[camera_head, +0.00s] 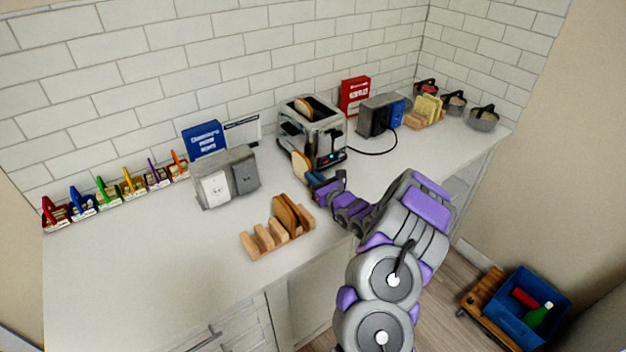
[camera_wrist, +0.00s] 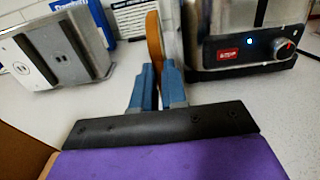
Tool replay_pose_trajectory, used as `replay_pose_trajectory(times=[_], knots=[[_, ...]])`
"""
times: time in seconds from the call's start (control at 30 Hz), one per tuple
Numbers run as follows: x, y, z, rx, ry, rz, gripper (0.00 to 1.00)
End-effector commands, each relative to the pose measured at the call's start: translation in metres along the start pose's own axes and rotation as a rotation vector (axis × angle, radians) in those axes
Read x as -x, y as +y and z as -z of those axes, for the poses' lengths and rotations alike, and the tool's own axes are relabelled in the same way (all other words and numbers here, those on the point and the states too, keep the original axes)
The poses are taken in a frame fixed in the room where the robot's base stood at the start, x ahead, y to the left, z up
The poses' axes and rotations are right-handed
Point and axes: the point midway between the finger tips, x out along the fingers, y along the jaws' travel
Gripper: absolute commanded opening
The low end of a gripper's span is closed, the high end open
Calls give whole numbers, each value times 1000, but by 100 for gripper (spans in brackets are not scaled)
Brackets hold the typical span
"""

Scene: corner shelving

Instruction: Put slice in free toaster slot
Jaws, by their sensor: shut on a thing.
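My gripper (camera_head: 318,181) is shut on a slice of bread (camera_head: 301,166), held upright above the counter in front of and slightly left of the toaster. In the wrist view the blue fingers of my gripper (camera_wrist: 158,88) pinch the slice (camera_wrist: 154,42), seen edge-on with its brown crust. One slice (camera_head: 304,107) sticks out of the toaster's far-left slot.
A wooden rack (camera_head: 262,243) with brown toasted slices (camera_head: 290,214) stands front left of my gripper. A grey metal box with switch plates (camera_head: 224,178) stands left of the toaster. A black cord (camera_head: 375,152) runs right.

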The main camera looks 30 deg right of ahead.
Motion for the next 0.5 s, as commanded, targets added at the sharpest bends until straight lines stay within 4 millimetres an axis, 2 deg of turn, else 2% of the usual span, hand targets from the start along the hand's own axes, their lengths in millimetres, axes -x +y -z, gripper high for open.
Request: replay_pose_trajectory(times=[0.27, 0.3, 0.5], knots=[[0, 0, 0, 1, -1, 1, 0], [0, 0, 0, 1, -1, 1, 16], [0, 4, -1, 3, -1, 0, 35]])
